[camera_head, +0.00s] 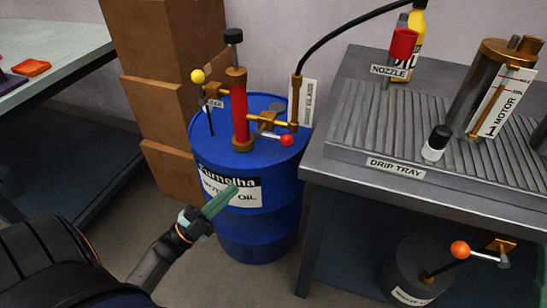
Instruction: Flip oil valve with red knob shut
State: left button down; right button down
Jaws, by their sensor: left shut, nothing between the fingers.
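The oil valve's red knob (287,140) sits at the end of a short lever at the right of the pump on the blue oil drum (255,225). The lever joins a brass valve body (266,121) beside the red pump tube (239,110). A brass pipe runs on to the black hose. My left gripper (228,192) is shut and empty, in front of the drum's label and lower than the red knob, apart from it in the picture. My right gripper is out of view.
A grey bench with a drip tray (395,168), motor and nozzle stands right of the drum. A canister with an orange-knobbed lever (460,250) is below it. Cardboard boxes (165,60) stand behind left. A yellow knob (198,76) projects left of the pump.

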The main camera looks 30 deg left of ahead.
aim_at(275, 137)
pick_arm(q)
jog(key=shift+w+r, duration=0.1)
jog(key=x, duration=1.3)
jog(key=shift+w+d+r+b, duration=0.2)
jog(key=shift+w+b, duration=0.1)
jog(key=shift+b, duration=0.1)
